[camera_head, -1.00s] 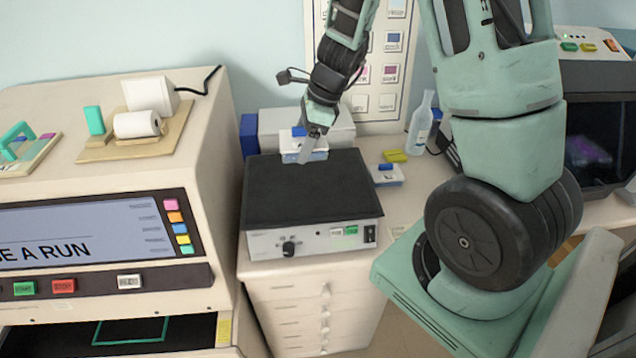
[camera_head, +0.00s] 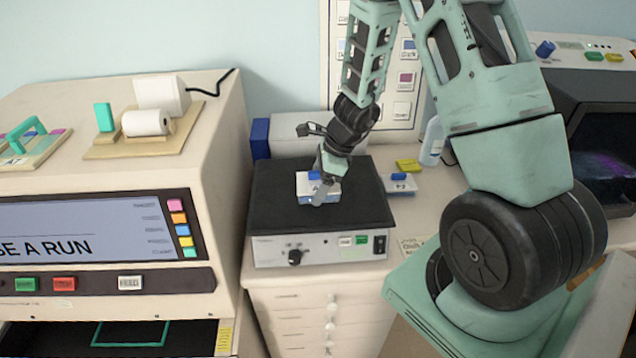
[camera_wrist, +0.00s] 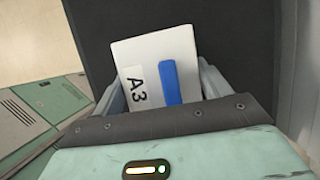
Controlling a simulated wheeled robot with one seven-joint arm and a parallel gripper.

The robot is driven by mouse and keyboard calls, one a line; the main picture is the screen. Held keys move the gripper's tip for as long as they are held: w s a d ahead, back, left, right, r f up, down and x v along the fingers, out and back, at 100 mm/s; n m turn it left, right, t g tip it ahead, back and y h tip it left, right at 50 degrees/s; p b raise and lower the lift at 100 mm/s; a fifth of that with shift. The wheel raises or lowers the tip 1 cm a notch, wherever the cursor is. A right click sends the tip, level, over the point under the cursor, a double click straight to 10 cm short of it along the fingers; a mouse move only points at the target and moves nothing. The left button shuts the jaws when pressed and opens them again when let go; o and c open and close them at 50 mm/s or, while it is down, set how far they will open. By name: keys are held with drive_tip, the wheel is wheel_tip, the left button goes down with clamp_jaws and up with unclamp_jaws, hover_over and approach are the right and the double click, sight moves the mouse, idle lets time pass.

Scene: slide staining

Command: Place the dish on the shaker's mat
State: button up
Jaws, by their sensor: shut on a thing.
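The dish (camera_head: 305,186) is a small white block with a blue handle on top. In the wrist view the dish (camera_wrist: 150,60) shows a label reading A3 beside the blue handle. My gripper (camera_head: 322,190) is shut on the dish, with a finger on either side of it. The dish is over the middle of the shaker's black mat (camera_head: 275,215); I cannot tell whether it touches the mat. The mat is the flat top of the grey shaker (camera_head: 325,249), which has a knob and buttons on its front. In the wrist view the dark mat (camera_wrist: 240,50) lies behind the dish.
A white box (camera_head: 290,137) stands behind the shaker. A large machine (camera_head: 100,235) stands left. The mat around the dish is clear.

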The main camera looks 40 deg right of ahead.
drive_tip(key=shift+f, duration=0.2)
drive_tip(key=o, duration=1.1)
drive_tip(key=shift+r, duration=0.1)
